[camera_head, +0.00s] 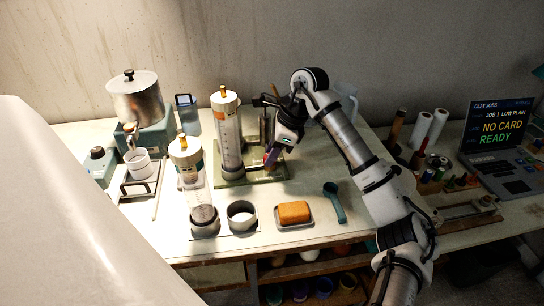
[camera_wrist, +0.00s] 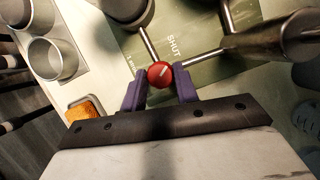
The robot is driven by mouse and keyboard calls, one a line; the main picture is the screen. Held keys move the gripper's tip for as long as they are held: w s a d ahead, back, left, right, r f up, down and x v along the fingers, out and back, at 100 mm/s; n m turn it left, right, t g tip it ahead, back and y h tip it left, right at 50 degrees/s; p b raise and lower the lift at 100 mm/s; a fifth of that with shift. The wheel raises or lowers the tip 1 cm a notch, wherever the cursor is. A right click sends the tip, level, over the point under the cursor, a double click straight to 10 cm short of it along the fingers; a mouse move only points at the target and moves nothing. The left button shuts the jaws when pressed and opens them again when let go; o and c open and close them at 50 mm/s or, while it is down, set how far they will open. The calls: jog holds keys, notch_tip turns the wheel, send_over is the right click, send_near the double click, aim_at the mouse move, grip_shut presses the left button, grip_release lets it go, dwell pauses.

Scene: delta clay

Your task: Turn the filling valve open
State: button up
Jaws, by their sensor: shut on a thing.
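The filling valve's red round knob (camera_wrist: 160,74) sits between the two purple fingers of my gripper (camera_wrist: 161,88) in the wrist view. My gripper is shut on it. A pale line on the knob slants up to the right. The word SHUT shows on the green base plate (camera_wrist: 205,70) above the knob, and metal pipes run from the knob. In the head view my gripper (camera_head: 271,157) is low over the right part of the green plate (camera_head: 236,181), beside a tall clear cylinder (camera_head: 229,135). The knob cannot be made out clearly there.
A second clear cylinder (camera_head: 194,180) stands in front at left. An open grey ring (camera_head: 241,216), an orange block in a tray (camera_head: 293,213) and a teal scoop (camera_head: 334,202) lie on the bench's front. A metal pot (camera_head: 136,100) is at the back left.

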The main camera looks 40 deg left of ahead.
jog(key=m+b, duration=0.1)
jog(key=m+t+b, duration=0.1)
jog(key=m+b, duration=0.2)
jog(key=shift+s+d+f+t+y, duration=0.1)
jog(key=shift+f+t+y, duration=0.2)
jog(key=shift+y, duration=0.1)
jog(key=m+b, duration=0.2)
jog(key=m+t+b, duration=0.1)
jog(key=m+b, duration=0.1)
jog(key=shift+s+t, duration=0.1)
jog(key=shift+t, duration=0.2)
jog(key=m+t+b, duration=0.1)
jog(key=m+b, duration=0.3)
jog(key=shift+s+r, duration=0.1)
jog(key=shift+s, duration=0.05)
jog(key=shift+r+m+t+h+b, duration=0.15)
jog(key=shift+m+t+b, duration=0.25)
jog(key=shift+m+b, duration=0.4)
jog(key=shift+m+t+h+b, duration=0.15)
jog(key=shift+m+t+b, duration=0.3)
jog(key=shift+m, duration=0.55)
jog(key=o, duration=1)
jog(key=shift+c, duration=0.2)
jog(key=shift+r, duration=0.1)
jog(key=v, duration=1.3)
jog(key=shift+r, duration=0.4)
